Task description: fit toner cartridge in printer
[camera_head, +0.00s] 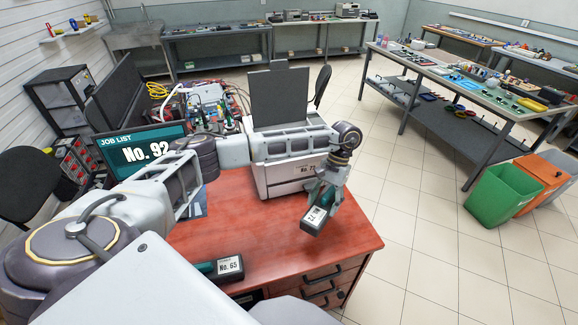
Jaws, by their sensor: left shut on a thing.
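My left gripper (326,196) is shut on a dark toner cartridge (308,227) with a white label whose number I cannot read surely. It holds the cartridge tilted, near the right side of the red-brown desk (270,232). The white printer (268,182) stands behind, with a dark panel (280,96) raised at its back. My left arm crosses in front of the printer and hides its upper part. A second toner cartridge (205,268), labelled No. 65, lies at the desk's front edge. My right gripper is not in view.
A screen (142,150) reads JOB LIST No. 92. Cables and small gear crowd the area left of the printer. A green bin (503,195) and an orange bin (545,170) stand at right. The desk's right front is clear.

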